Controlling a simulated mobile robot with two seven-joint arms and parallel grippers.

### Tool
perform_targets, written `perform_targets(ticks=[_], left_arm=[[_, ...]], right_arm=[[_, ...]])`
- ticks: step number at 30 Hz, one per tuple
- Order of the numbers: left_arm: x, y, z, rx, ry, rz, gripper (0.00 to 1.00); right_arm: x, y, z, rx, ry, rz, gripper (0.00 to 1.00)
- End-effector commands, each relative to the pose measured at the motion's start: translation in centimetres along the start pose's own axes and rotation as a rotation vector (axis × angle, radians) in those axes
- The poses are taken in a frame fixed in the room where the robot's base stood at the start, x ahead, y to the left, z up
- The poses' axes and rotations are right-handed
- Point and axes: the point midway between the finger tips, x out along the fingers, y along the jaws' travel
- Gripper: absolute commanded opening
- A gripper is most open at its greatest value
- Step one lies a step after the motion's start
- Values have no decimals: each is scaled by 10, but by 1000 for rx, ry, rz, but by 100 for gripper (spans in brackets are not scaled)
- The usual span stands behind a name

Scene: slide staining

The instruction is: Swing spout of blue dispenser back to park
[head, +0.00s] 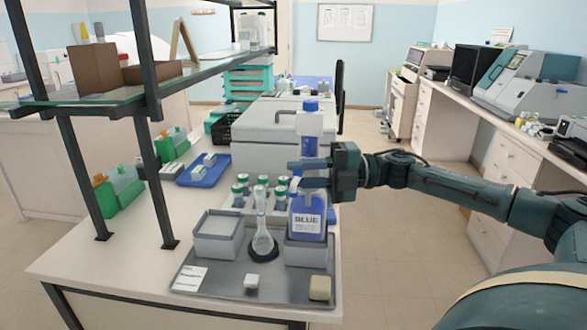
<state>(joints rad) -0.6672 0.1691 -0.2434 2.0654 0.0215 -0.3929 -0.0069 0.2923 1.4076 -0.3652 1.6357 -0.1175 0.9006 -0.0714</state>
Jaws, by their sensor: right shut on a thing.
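The blue dispenser is a bottle labelled BLUE (307,222) with blue liquid, standing upright in a grey holder on the tray. A tall clear pump with a blue cap (311,106) rises from it. Its short spout (285,112) points left near the top. My right gripper (302,174) comes in from the right, below the spout. It is shut on the dispenser between the bottle and the upper pump; its fingers hide part of it, so the exact held part is unclear. My left gripper is not in view.
Several green-capped bottles stand behind the dispenser. A blue tray (204,170) lies further left. A shelf post (152,180) stands at left.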

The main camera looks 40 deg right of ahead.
Motion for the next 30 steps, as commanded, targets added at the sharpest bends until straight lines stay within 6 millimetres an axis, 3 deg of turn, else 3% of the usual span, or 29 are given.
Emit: perform_targets(ticks=[12, 28, 29, 30], left_arm=[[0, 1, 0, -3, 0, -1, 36], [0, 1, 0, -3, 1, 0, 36], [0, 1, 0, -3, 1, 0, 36], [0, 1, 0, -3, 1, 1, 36]], right_arm=[[-13, -1, -3, 1, 185, 2, 0], [-15, -1, -4, 0, 210, 0, 0], [-15, -1, -4, 0, 210, 0, 23], [-15, -1, -4, 0, 210, 0, 26]])
